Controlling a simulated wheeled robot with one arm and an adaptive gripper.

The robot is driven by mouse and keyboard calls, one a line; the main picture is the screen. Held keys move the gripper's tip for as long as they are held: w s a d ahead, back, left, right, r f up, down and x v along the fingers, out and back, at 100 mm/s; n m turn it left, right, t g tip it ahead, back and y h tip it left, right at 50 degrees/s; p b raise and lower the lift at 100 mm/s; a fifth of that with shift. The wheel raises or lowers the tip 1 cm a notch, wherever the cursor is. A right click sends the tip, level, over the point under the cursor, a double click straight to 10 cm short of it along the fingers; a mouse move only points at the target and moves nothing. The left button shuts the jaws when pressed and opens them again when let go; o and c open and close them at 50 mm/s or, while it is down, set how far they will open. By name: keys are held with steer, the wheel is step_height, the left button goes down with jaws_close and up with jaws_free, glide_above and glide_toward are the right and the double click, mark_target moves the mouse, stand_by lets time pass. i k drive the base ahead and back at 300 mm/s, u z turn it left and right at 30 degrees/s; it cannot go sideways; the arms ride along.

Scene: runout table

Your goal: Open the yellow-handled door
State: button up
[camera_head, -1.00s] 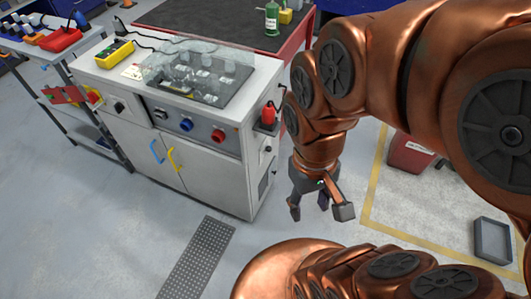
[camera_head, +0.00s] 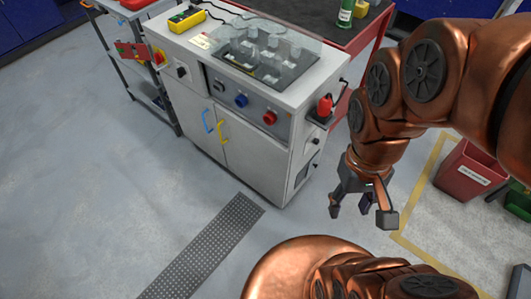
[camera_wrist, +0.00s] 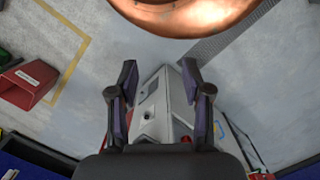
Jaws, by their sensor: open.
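The yellow handle (camera_head: 222,131) is on the right door (camera_head: 245,150) of the white cabinet's front, next to a blue handle (camera_head: 207,120) on the left door (camera_head: 193,112). Both doors look shut. My gripper (camera_head: 362,215) is open and empty in the head view, to the right of the cabinet and apart from it, pointing down over the floor. In the wrist view my gripper (camera_wrist: 160,95) has its fingers spread, with the cabinet's side (camera_wrist: 150,105) beyond them.
A perforated floor strip (camera_head: 205,250) lies in front of the cabinet. A red bin (camera_head: 468,170) stands at the right by a yellow floor line (camera_head: 420,190). A shelf cart (camera_head: 150,90) stands left of the cabinet. The floor in front is otherwise clear.

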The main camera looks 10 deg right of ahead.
mark_target(261, 162)
steer(key=u, duration=0.55)
steer(key=k, duration=0.65)
steer(key=u, duration=1)
steer(key=i, duration=1.15)
